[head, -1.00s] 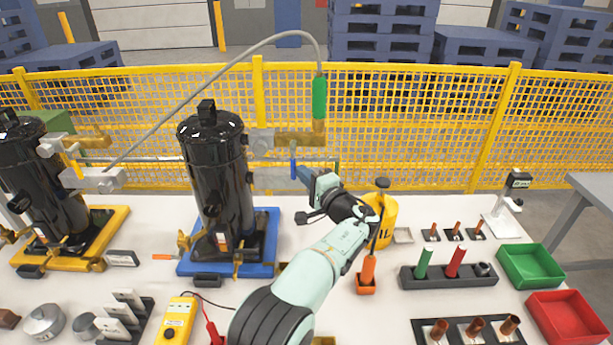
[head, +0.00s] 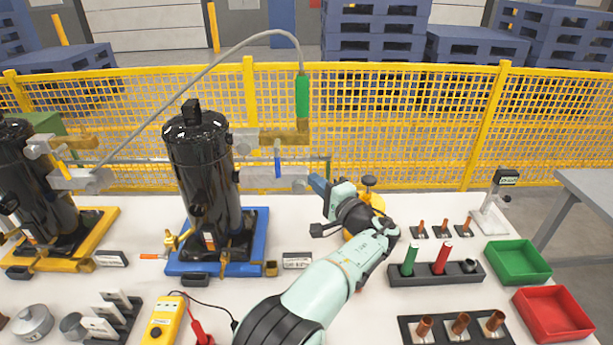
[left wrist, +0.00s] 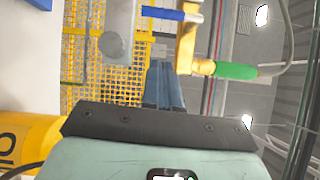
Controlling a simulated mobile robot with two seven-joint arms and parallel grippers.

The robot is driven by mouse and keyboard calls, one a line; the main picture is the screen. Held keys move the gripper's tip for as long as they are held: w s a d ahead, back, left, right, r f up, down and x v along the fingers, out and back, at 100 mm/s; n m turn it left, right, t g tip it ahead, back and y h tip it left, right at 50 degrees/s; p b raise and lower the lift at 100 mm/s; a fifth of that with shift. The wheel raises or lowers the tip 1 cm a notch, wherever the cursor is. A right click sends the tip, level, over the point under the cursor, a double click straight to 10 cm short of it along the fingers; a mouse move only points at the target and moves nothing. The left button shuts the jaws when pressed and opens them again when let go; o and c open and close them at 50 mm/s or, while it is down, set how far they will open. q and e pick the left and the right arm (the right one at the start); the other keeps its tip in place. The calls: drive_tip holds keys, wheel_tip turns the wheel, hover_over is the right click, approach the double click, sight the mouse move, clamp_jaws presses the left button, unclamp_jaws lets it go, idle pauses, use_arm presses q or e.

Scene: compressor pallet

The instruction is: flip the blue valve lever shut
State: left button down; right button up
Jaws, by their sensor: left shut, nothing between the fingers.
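The blue valve lever (head: 277,165) hangs straight down below the brass fitting (head: 285,137), beside the black compressor on the blue base (head: 205,180). My left gripper (head: 318,184) is to the right of the lever and a little lower in the head view, with a visible gap between them. Its blue fingers are shut and empty. In the left wrist view the lever (left wrist: 165,14) shows at the top, beyond the shut fingertips (left wrist: 163,68) and apart from them. The brass fitting (left wrist: 188,50) and green hose end (left wrist: 236,71) are to its right there. My right gripper is out of view.
A grey hose arcs from the green sleeve (head: 302,97) to the left compressor's fittings. A grey block with a round end (head: 270,178) sits just below the lever. A yellow container (head: 378,203) stands behind my gripper. Yellow mesh fencing (head: 420,120) runs behind the table.

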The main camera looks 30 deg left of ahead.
use_arm(q)
drive_tip(key=v, duration=0.5)
drive_tip(key=shift+s, duration=0.3)
